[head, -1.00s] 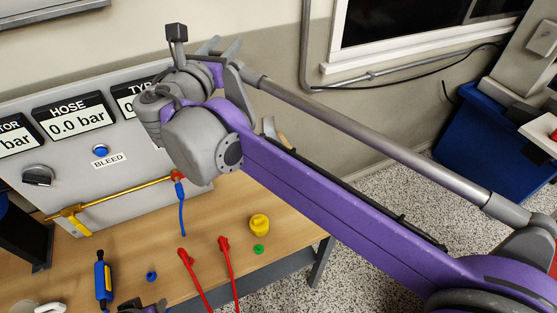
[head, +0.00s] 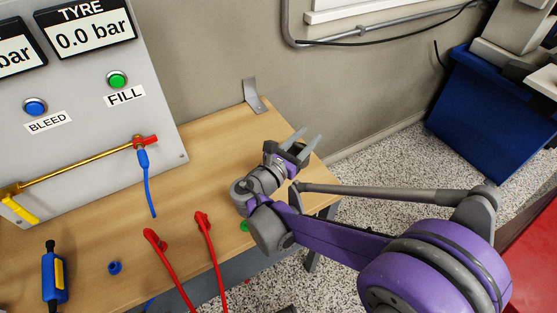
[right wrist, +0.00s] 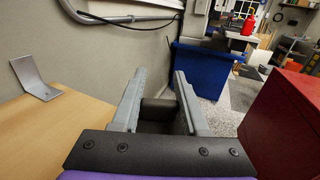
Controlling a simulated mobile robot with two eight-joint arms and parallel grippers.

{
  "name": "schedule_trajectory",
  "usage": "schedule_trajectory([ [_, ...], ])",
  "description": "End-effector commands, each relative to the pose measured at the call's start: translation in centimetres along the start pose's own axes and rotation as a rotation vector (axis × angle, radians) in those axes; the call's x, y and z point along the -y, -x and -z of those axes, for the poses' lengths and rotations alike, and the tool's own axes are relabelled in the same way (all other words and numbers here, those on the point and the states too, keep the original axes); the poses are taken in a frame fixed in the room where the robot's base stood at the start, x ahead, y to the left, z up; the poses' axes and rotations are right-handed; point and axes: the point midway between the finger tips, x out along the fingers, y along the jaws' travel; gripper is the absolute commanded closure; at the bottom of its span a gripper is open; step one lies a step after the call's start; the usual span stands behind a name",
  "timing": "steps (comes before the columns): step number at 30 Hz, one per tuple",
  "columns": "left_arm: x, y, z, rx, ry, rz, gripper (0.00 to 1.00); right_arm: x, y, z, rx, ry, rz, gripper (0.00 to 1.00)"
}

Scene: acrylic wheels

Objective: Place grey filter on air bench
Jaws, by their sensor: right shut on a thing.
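My right gripper (head: 303,143) is over the right end of the wooden air bench (head: 218,140). In the right wrist view its fingers (right wrist: 160,88) stand apart with a dark grey, rounded piece (right wrist: 158,112) between them. That piece appears to be the grey filter; it is mostly hidden by the gripper. The fingers point away from me toward the wall. I cannot tell how high above the bench the gripper is. My left gripper is not in view.
The grey gauge panel (head: 75,125) stands on the left. A bent metal bracket (head: 254,97) is at the bench's back edge. Red hoses (head: 158,243), a blue cap (head: 114,268) and a blue-yellow tool (head: 54,275) lie in front. A blue bin (head: 475,110) stands right.

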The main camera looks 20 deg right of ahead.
Motion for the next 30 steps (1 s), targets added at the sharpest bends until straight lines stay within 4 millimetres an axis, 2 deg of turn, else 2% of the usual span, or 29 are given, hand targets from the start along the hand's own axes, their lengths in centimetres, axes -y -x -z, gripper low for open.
schedule_trajectory([
  [1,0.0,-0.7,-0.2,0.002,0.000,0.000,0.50,-0.1,0.0,1.4,0.000,0.001,0.000,1.00],
  [3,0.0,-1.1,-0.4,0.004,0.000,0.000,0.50,-0.1,0.0,2.5,0.000,0.001,-0.001,1.00],
  [11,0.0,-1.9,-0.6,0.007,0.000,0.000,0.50,-0.1,0.0,4.6,0.000,0.001,-0.001,1.00],
  [16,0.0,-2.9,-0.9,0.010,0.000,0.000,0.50,-0.1,0.0,7.2,0.000,0.001,-0.002,1.00],
  [29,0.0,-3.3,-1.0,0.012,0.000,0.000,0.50,-0.1,0.0,7.9,0.000,0.001,-0.002,1.00],
  [30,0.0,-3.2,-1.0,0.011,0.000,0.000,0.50,-0.1,0.0,7.8,0.000,0.001,-0.002,0.49],
])
